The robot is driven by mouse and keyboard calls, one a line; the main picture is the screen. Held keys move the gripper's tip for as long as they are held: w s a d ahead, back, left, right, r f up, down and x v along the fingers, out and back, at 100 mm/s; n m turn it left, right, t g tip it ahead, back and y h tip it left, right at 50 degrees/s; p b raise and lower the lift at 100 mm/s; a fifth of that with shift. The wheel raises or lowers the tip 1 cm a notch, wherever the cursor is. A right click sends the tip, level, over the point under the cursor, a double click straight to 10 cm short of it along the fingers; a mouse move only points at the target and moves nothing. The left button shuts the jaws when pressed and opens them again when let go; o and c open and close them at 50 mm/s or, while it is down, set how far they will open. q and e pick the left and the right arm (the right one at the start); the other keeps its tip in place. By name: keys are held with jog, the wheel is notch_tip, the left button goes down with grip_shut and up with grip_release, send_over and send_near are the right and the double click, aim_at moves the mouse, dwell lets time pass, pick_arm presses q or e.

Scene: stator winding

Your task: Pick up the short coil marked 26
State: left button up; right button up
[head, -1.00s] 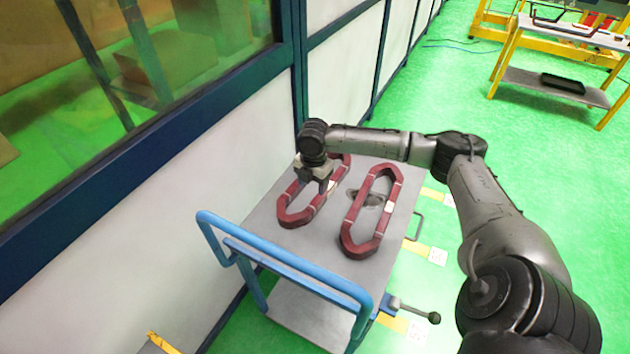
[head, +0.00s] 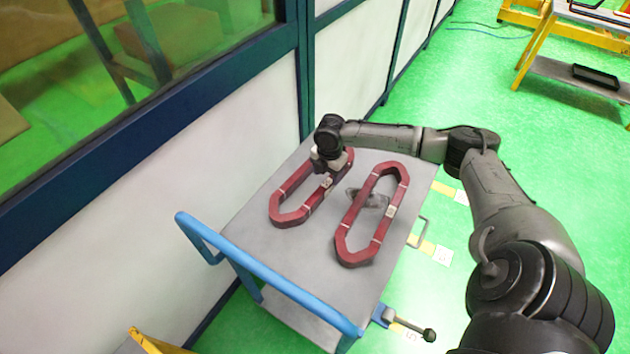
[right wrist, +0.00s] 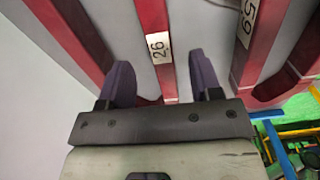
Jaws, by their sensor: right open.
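Two red elongated coils lie flat on the grey top of a trolley. The left coil (head: 287,218) bears a small white label; in the right wrist view that label on the coil (right wrist: 151,18) reads 26. My right gripper (head: 327,172) is over the far part of this coil, partly hiding it. In the right wrist view the open fingers of my right gripper (right wrist: 161,68) stand on either side of the coil's labelled bar, with gaps visible. My left gripper is not in view.
The other red coil (head: 349,238) lies to the right, close by; its label appears to read 59. The trolley (head: 262,250) has a blue handle (head: 270,282) in front. A wall is at left.

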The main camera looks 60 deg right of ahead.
aim_at(327, 183)
jog(key=shift+f+b, duration=0.6)
jog(key=shift+f, duration=2.65)
grip_shut()
jog(key=shift+r, duration=0.1)
